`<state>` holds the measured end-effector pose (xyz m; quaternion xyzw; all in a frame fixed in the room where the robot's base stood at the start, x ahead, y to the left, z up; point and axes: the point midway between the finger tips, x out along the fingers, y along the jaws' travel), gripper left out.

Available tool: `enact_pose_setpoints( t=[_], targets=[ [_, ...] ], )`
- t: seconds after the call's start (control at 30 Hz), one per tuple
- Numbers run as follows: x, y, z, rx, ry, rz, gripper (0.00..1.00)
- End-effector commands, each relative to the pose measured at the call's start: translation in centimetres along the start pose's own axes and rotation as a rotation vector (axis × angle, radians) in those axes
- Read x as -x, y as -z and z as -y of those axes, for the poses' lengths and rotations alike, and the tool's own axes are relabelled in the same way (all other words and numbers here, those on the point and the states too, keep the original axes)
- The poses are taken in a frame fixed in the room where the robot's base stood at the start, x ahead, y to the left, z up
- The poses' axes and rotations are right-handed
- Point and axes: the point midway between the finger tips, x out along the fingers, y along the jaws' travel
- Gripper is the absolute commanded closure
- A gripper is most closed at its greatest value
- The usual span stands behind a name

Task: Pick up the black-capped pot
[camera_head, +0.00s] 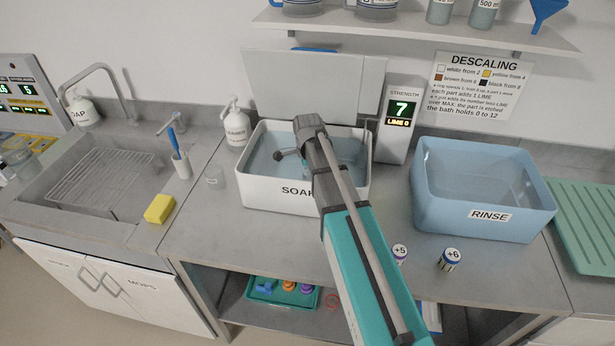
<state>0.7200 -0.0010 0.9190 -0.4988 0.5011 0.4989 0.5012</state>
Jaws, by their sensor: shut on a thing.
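My arm reaches up and across the middle of the head view. Its dark wrist end is over the white SOAK bath (262,193). A dark part of my gripper (287,154) shows left of the wrist, above the bath's liquid. It is shut on a small dark thing, mostly hidden; I cannot tell whether this is the black-capped pot. Two small pots stand on the grey counter right of my arm: one marked +5 (400,254) and one marked +6 (450,260). Their cap colours are hard to make out, and no clearly black cap shows.
A blue RINSE bath (484,215) stands right of my arm. A strength display (400,120) reading 7 stands behind. A white bottle (236,128) and a clear cup (214,178) are left of the bath. A yellow sponge (159,209) lies by the sink. A tray (262,297) sits below.

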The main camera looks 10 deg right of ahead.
Motion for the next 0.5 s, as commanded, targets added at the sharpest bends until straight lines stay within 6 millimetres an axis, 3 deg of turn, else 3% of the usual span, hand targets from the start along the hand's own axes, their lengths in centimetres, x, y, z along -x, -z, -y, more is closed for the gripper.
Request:
enact_pose_setpoints(
  t=[0.5],
  targets=[
    [1.7, 0.0, 0.0, 0.0, 0.0, 0.0, 1.0]
  ],
)
